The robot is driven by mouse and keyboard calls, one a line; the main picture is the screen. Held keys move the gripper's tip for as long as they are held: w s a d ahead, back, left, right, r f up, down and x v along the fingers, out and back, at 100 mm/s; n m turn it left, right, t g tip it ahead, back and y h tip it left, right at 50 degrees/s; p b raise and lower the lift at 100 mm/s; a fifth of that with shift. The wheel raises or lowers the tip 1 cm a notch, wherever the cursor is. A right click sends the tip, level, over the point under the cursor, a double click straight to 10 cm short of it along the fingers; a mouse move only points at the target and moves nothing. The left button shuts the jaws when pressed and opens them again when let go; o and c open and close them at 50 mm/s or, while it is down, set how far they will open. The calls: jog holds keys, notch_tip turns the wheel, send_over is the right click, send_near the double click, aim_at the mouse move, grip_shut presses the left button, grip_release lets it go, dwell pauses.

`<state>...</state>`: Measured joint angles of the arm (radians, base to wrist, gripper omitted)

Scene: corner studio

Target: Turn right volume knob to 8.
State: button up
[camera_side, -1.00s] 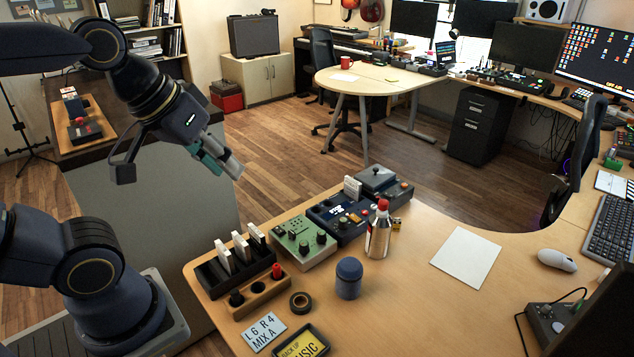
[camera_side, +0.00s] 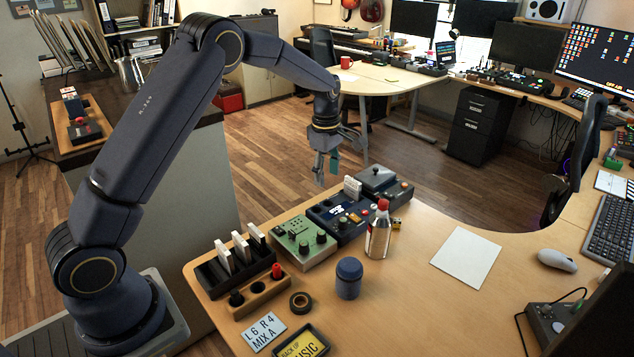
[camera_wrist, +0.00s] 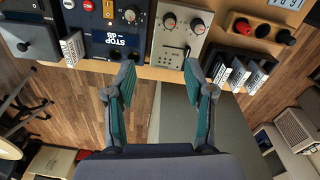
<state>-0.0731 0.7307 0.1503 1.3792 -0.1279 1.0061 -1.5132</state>
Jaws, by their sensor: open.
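A green-grey mixer box (camera_side: 290,252) stands near the desk's left edge, with two dark knobs on its front part. The right knob in the side view (camera_side: 321,238) is the left one of the pair in the wrist view (camera_wrist: 169,21); the other knob (camera_side: 304,248) is beside it. Both have red marks in the wrist view; I cannot read their settings. My gripper (camera_side: 326,170) points down, open and empty, above and behind the boxes, apart from the knobs. In the wrist view, my gripper (camera_wrist: 160,68) has its fingers spread below the mixer.
A black rack of white cards (camera_side: 236,262) stands left. A bottle (camera_side: 379,236), blue jar (camera_side: 349,278), tape roll (camera_side: 300,302) and "L6 R4 MIX A" card (camera_side: 264,331) stand or lie in front.

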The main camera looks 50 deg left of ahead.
aim_at(322, 232)
jog(key=shift+g, duration=0.3)
jog(key=f, duration=0.6)
jog(key=s+f, duration=0.1)
jog(key=f, duration=1.2)
jog(key=shift+s+a+f, duration=0.1)
jog(key=shift+s+f, duration=0.05)
jog(key=shift+f, duration=0.25)
jog(key=shift+c, duration=0.2)
grip_shut()
